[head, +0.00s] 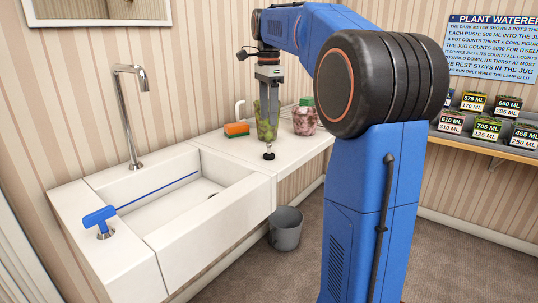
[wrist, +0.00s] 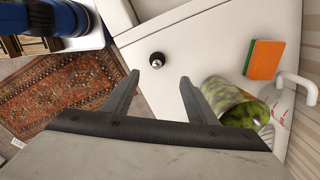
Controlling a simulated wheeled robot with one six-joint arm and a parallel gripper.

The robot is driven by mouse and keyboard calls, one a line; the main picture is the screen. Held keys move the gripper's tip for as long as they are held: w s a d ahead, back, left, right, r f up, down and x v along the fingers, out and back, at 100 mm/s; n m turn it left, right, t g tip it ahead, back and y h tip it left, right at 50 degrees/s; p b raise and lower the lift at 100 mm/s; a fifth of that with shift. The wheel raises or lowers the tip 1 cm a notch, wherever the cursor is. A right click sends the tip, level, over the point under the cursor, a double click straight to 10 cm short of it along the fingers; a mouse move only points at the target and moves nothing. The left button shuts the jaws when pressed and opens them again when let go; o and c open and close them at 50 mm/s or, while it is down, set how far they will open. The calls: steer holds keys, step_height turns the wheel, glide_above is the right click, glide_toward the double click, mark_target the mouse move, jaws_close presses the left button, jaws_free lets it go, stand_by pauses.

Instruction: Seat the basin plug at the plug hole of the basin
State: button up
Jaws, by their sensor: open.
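The basin plug (head: 268,154), black with a small metal knob on top, stands upright on the white counter to the right of the basin (head: 220,228). In the wrist view the plug (wrist: 156,60) is just beyond and between my fingertips. My gripper (head: 268,122) points down above the plug in the head view. In the wrist view my gripper (wrist: 158,76) is open, with nothing between its fingers. The plug hole (head: 212,195) seems to be the small dark spot on the basin floor, partly hidden by the front wall.
A tap (head: 130,110) stands behind. A green jar (wrist: 228,102), an orange sponge (head: 236,129) and a pinkish jar (head: 305,120) stand near the plug. A grey bucket (head: 286,229) is below.

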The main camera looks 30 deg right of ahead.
glide_above(269, 147)
steer(key=w, duration=0.2)
steer(key=f, duration=0.6)
steer(key=shift+s+d+f, duration=0.15)
steer(key=shift+s+d, duration=0.1)
steer(key=shift+d, duration=0.1)
steer(key=shift+s+f, duration=0.15)
steer(key=shift+f, duration=1.25)
steer(key=shift+s+f, duration=0.15)
steer(key=shift+f, duration=1.25)
steer(key=c, duration=1.1)
